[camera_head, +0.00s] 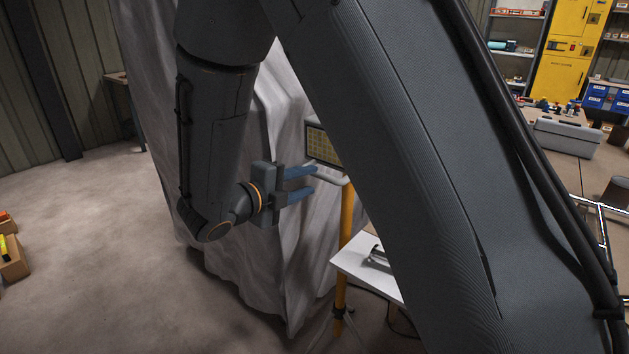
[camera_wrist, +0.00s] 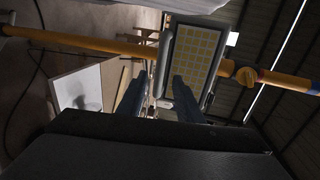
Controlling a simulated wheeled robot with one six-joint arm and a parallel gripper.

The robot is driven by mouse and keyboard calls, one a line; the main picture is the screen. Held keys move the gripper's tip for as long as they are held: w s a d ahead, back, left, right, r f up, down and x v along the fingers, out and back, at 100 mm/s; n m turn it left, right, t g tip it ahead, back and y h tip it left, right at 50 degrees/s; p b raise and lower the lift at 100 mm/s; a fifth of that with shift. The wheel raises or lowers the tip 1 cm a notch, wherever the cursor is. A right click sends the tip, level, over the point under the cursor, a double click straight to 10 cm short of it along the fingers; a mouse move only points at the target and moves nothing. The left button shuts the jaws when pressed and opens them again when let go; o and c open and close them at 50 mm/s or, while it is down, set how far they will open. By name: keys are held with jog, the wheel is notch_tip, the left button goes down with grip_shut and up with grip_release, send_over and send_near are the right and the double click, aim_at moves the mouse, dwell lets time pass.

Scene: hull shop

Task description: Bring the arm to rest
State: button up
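My gripper (camera_head: 300,182) is in the middle of the head view, at the end of my dark grey arm, which is folded down and fills much of that view. Its two blue fingers are apart with nothing between them, so it is open and empty. In the wrist view the fingers (camera_wrist: 158,98) also stand apart. The fingers point toward a yellow work-light stand (camera_head: 347,215) with a lamp panel (camera_head: 325,147). I cannot tell exactly how far the fingertips are from it. The lamp panel fills the upper middle of the wrist view (camera_wrist: 190,58).
A large grey draped sheet (camera_head: 270,250) hangs close behind my gripper. A white-topped table (camera_head: 362,268) stands at the lower right of it. A workbench (camera_head: 560,150), a yellow cabinet (camera_head: 566,50) and shelves are at the right. Open floor (camera_head: 90,240) lies at the left, with a box (camera_head: 12,258) at its edge.

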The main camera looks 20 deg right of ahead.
jog(key=shift+s+a+r, duration=0.15)
jog(key=shift+s+a, duration=0.2)
jog(key=shift+a, duration=0.15)
jog(key=s+d+f+m+g+y, duration=0.25)
jog(key=s+d+m+g, duration=0.2)
jog(key=s+m, duration=0.3)
jog(key=s+d+f+m+g+y, duration=0.1)
jog(key=s+d+f+m+g, duration=0.4)
jog(key=m, duration=0.3)
jog(key=s+a+f+m+y, duration=0.1)
jog(key=s+m+y, duration=0.3)
jog(key=m, duration=1)
jog(key=s+a+f+m+y, duration=0.1)
jog(key=s+m+y, duration=0.3)
jog(key=m, duration=0.9)
jog(key=shift+a+f+m+t+y, duration=0.15)
jog(key=shift+a+m+t+y, duration=0.3)
jog(key=shift+a, duration=0.35)
